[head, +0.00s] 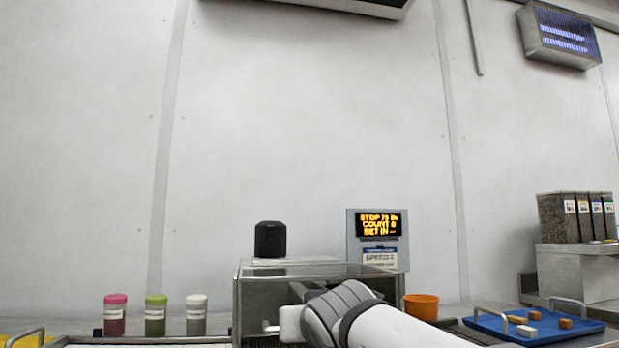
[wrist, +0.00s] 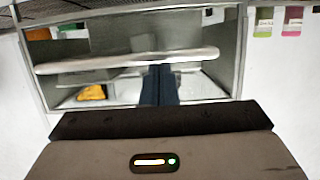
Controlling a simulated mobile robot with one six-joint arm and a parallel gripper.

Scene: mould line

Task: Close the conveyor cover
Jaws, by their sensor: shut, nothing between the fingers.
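The conveyor cover (head: 250,308) is a clear box with a grey metal frame, standing at the lower middle of the head view. In the wrist view its framed panel (wrist: 238,55) fills the upper half, with a pale handle bar (wrist: 100,65) running across it. My gripper (wrist: 160,72) points at this panel with its dark fingers together and nothing between them. The fingertips meet the bar in the picture; I cannot tell whether they touch it. In the head view my arm hides much of the cover's front, and the fingers cannot be made out.
Pink (head: 115,316), green (head: 156,315) and white-lidded (head: 196,315) jars stand left of the cover. A black cylinder (head: 270,239) shows above it. A lit display (head: 379,224) stands behind. An orange cup (head: 421,306) and blue tray (head: 490,324) with several small blocks are right.

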